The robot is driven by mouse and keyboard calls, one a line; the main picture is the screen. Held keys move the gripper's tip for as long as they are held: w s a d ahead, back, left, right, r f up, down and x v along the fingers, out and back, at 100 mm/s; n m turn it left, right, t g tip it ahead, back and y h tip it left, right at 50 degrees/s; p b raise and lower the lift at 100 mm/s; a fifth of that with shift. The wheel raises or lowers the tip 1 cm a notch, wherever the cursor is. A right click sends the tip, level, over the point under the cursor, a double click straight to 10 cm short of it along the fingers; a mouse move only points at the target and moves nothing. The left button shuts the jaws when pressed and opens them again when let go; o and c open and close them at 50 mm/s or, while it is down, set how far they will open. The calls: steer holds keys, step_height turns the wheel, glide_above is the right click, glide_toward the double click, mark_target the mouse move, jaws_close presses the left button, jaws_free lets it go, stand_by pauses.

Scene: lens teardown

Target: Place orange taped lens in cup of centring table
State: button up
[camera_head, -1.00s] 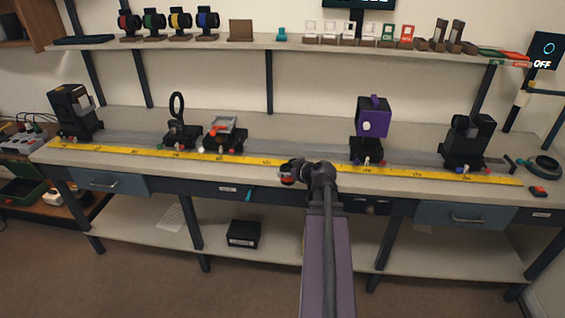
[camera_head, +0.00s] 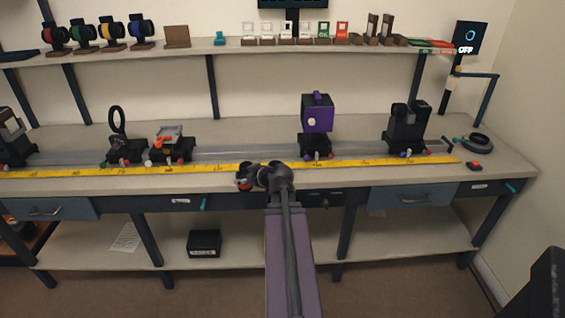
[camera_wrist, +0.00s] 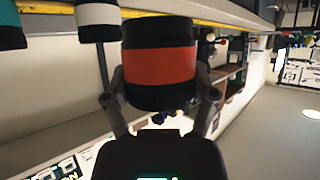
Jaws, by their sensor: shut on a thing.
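The orange taped lens (camera_wrist: 160,68) is a black cylinder with a wide orange-red band, large in the wrist view. My gripper (camera_wrist: 160,98) is shut on it, one finger at each side. In the head view my gripper (camera_head: 246,179) is over the bench's front edge, and a small red patch of the lens shows there. A round black ring-topped piece (camera_head: 475,143) sits at the bench's far right, well away from my gripper. It may be the centring table; I cannot make out a cup in it.
A rail with a yellow scale (camera_head: 345,163) runs along the bench (camera_head: 505,180). On it stand a purple box on a mount (camera_head: 317,116), a black two-part holder (camera_head: 407,127) and a ring holder (camera_head: 118,125). A red button (camera_head: 474,166) lies by the ring-topped piece.

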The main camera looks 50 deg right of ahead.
step_height(320, 180, up, 31)
steer(key=p, duration=3)
steer(key=shift+f, duration=0.2)
